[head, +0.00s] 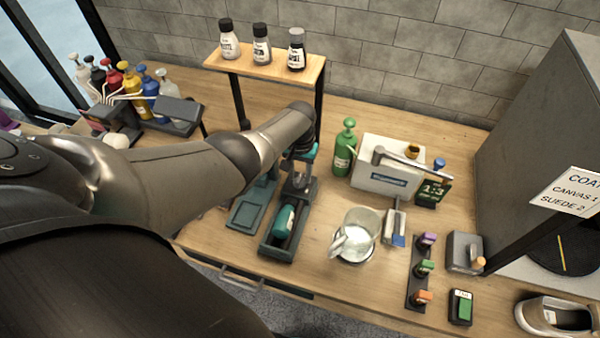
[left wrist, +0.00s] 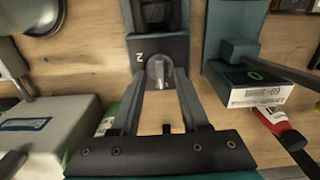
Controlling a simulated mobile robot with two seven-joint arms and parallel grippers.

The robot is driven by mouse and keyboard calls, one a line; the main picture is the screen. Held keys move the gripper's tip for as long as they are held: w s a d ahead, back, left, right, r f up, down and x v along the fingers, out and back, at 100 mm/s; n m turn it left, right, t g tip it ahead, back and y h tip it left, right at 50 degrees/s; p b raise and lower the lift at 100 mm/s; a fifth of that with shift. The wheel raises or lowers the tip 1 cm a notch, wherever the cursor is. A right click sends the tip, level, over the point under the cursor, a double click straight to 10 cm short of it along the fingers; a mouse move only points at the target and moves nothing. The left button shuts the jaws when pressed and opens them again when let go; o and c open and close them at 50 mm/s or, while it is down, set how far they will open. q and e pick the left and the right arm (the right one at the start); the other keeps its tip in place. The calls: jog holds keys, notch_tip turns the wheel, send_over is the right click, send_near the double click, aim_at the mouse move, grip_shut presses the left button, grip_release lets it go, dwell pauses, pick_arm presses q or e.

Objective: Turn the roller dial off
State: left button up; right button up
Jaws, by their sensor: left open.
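The roller dial (left wrist: 159,70) is a grey round knob with a raised grip, on the dark end plate of the roller unit (left wrist: 135,47). A pale mark like a Z or sideways N is beside it on the plate. In the head view the roller unit (head: 270,245) is a dark and teal tray with a teal roller (head: 284,221) in it. My left gripper (left wrist: 160,75) is open, with one finger on each side of the dial. I cannot tell whether the fingers touch it. In the head view my left arm partly hides this end. My right gripper is not in view.
A teal stand (head: 247,210) lies left of the roller unit. A green pump bottle (head: 344,150), a white box machine (head: 385,180) and a glass jug (head: 358,235) stand to the right. A wooden shelf (head: 262,64) with bottles stands behind my arm.

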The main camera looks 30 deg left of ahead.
pick_arm(q)
jog(key=shift+r+p, duration=0.45)
jog(key=shift+r, duration=0.15)
notch_tip(320, 180, up, 7)
jog(key=p, duration=0.3)
jog(key=shift+f+p, duration=0.15)
jog(key=shift+p, duration=0.2)
notch_tip(320, 180, up, 7)
send_over(300, 176)
jog(key=shift+s+r, duration=0.1)
jog(key=shift+r, duration=0.1)
